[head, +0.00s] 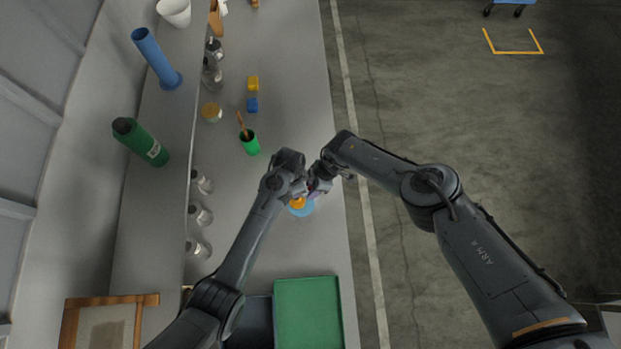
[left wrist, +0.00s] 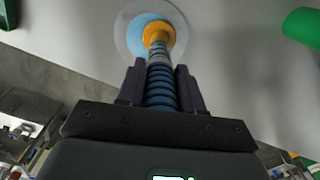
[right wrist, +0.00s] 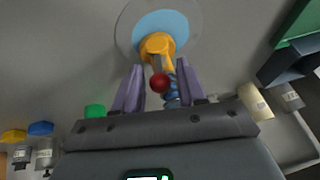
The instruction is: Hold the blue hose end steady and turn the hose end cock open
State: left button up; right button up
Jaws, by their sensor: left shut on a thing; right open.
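The blue ribbed hose end (left wrist: 161,92) runs between the fingers of my left gripper (left wrist: 160,72), which is shut on it. A grey collar and an orange fitting (left wrist: 157,34) sit at its far end, in front of a light-blue disc (left wrist: 178,40). In the right wrist view the orange fitting (right wrist: 157,45) carries a red knob (right wrist: 159,83), apparently the cock's handle. My right gripper (right wrist: 160,70) is open, with the knob between its fingers in that view; contact cannot be told. The hose (right wrist: 172,97) shows behind the knob. In the head view both grippers largely hide the hose.
A green cup (head: 249,144) with a stick stands on the bench beyond the grippers. A green tray (head: 308,312) lies at the near end. Several grey fittings line the bench's left side.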

jog(key=shift+a+f, duration=0.3)
jog(key=shift+f, duration=0.25)
grip_shut()
